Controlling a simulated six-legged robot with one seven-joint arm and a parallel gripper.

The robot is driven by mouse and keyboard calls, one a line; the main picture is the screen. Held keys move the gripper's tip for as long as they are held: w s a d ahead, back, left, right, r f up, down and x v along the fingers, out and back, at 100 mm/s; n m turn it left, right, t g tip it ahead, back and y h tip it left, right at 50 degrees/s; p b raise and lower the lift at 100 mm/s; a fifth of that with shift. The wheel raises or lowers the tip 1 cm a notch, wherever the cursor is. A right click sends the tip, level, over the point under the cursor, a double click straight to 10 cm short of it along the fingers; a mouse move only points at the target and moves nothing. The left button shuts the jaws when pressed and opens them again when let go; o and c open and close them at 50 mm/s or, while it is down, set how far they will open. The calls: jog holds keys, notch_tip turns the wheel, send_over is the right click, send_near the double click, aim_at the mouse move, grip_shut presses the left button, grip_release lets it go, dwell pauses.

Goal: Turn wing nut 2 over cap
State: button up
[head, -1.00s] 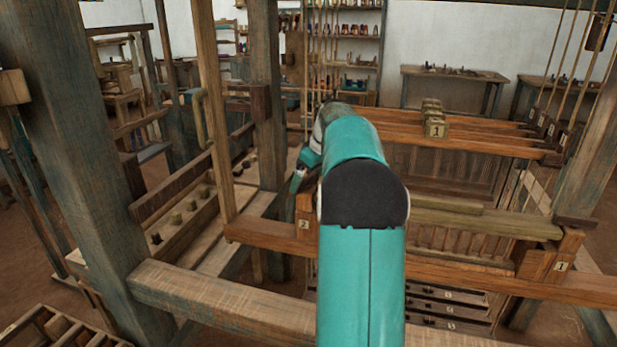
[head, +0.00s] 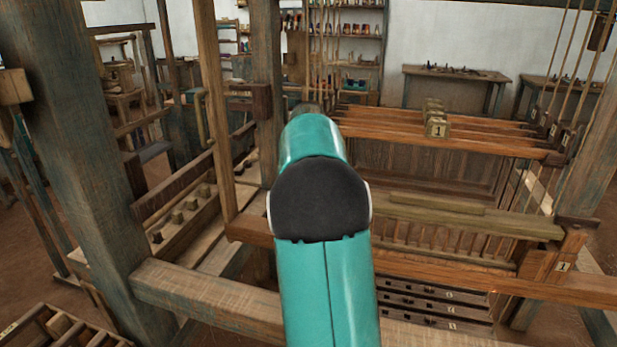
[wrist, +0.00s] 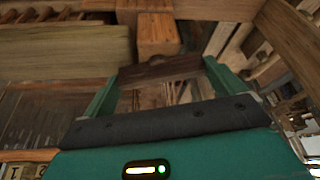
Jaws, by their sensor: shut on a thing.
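In the wrist view my gripper (wrist: 160,80) has its two teal fingers on the ends of a short dark wooden bar, which looks like wing nut 2 (wrist: 158,71). The bar lies crosswise, slightly tilted, in front of an orange-brown wooden post (wrist: 157,32). The pale greenish cap beam (wrist: 65,52) ends to the left of that post; whether the bar overlaps it I cannot tell. In the head view the cap (head: 500,222) runs to the right post, where a dark wing nut (head: 578,222) sits above tag 1. My arm hides my gripper and the left post there.
The loom's thick upright (head: 85,150) and front beam (head: 210,300) stand close to my arm at left. Hanging shafts with a block marked 1 (head: 437,128) are behind the cap. A slotted tray (head: 55,330) lies at lower left.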

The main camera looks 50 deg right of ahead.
jog(key=shift+m+g+h, duration=0.3)
jog(key=shift+m+g, duration=0.2)
jog(key=shift+m, duration=1)
jog(key=o, duration=0.6)
jog(key=v, duration=1.4)
jog(key=shift+w, duration=0.15)
jog(key=shift+f, duration=0.1)
